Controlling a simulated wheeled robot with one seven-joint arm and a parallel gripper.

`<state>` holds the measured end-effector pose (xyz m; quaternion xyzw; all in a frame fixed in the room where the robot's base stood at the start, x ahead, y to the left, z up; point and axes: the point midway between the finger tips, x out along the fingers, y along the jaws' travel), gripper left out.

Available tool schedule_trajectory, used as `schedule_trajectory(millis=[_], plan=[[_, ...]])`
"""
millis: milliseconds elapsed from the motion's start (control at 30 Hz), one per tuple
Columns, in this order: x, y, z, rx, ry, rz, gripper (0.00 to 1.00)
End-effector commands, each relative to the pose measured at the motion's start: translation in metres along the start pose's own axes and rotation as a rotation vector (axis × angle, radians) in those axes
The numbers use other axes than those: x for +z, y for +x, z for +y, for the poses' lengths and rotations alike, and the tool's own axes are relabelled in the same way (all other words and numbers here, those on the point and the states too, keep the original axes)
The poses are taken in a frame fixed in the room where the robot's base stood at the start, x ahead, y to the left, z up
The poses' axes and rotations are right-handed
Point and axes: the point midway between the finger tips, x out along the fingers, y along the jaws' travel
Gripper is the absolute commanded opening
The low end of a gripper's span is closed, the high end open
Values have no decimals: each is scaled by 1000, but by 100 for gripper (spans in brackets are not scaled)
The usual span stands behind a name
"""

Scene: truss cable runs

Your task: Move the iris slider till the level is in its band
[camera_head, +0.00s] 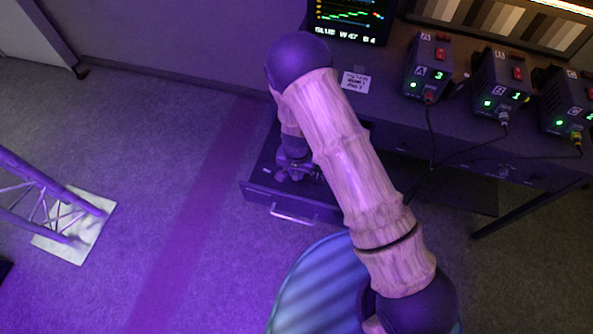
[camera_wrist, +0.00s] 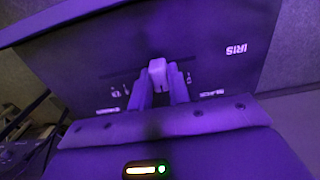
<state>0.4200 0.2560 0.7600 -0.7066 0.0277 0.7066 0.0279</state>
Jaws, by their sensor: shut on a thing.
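The iris slider's pale cap (camera_wrist: 157,66) stands on a dark panel in the wrist view, in line with the word IRIS (camera_wrist: 236,50). My gripper (camera_wrist: 160,84) is shut on this cap, one finger at each side. In the head view my gripper (camera_head: 295,168) is down in the open drawer (camera_head: 292,200), and my arm hides part of it; the slider cannot be made out there. The monitor (camera_head: 345,18) at the top shows a green and yellow trace with text below. Its top is cut off, and I cannot tell whether the level is in its band.
A second label, apparently BLACK (camera_wrist: 207,94), lies nearer on the panel. Boxes A (camera_head: 427,68), B (camera_head: 499,85) and C (camera_head: 567,104) stand on the desk with hanging cables. A round blue-striped top (camera_head: 318,290) is near the drawer. Open floor lies left, before a truss foot (camera_head: 75,225).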

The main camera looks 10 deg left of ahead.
Motion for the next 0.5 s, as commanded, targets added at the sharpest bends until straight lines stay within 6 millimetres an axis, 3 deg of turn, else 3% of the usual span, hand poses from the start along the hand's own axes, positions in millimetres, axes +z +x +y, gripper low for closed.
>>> schedule_trajectory(millis=[500], plan=[[0,-1,9,0,-1,0,0]])
